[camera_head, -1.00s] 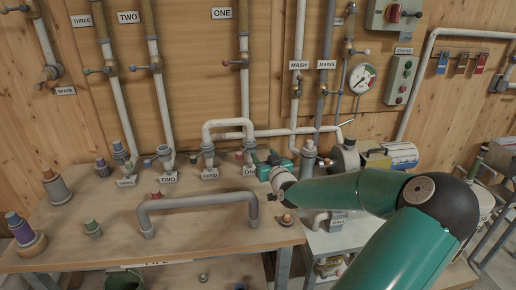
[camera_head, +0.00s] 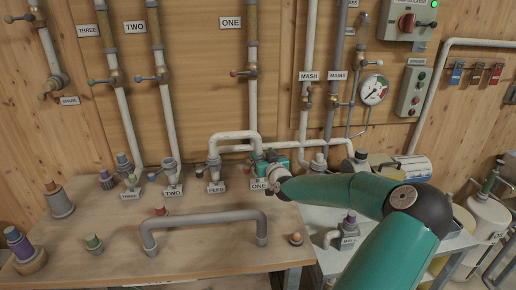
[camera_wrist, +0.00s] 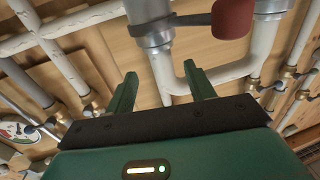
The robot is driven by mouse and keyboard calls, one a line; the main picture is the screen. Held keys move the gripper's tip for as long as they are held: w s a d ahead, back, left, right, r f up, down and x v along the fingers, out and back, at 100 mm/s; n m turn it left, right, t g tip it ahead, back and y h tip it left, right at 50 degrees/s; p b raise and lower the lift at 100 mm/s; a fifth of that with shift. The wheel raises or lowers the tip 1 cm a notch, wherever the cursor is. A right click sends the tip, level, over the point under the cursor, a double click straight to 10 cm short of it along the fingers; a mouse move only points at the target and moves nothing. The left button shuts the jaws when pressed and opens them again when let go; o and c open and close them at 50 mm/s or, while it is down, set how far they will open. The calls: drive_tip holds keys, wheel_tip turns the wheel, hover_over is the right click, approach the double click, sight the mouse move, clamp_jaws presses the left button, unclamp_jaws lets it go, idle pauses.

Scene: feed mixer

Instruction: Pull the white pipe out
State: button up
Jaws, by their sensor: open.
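The white pipe (camera_head: 234,137) is an upside-down U on the table. Its left leg stands in the fitting labelled FEED (camera_head: 215,188) and its right leg comes down at the fitting labelled ONE (camera_head: 259,184). My gripper (camera_head: 262,162) is beside the right leg and hides part of it. In the wrist view the picture is inverted, and the white pipe (camera_wrist: 163,75) shows with one leg between the two open, green fingers. A grey collar (camera_wrist: 148,14) meets that leg. I cannot tell whether the fingers touch the pipe.
A grey U-shaped pipe (camera_head: 200,221) stands in front on the wooden table (camera_head: 190,262). Capped fittings stand at the left, and a small dome (camera_head: 296,238) sits at the right edge. A red handle (camera_wrist: 233,17) is close to the fingers' line. Wall pipes with valves rise behind.

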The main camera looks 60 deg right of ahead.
sight(259, 149)
drive_tip(key=x, duration=0.6)
drive_tip(key=shift+w+a, duration=0.1)
drive_tip(key=shift+a, duration=0.05)
clamp_jaws()
drive_tip(key=c, duration=0.9)
unclamp_jaws()
drive_tip(key=shift+r, duration=0.15)
drive_tip(key=shift+c, duration=1.3)
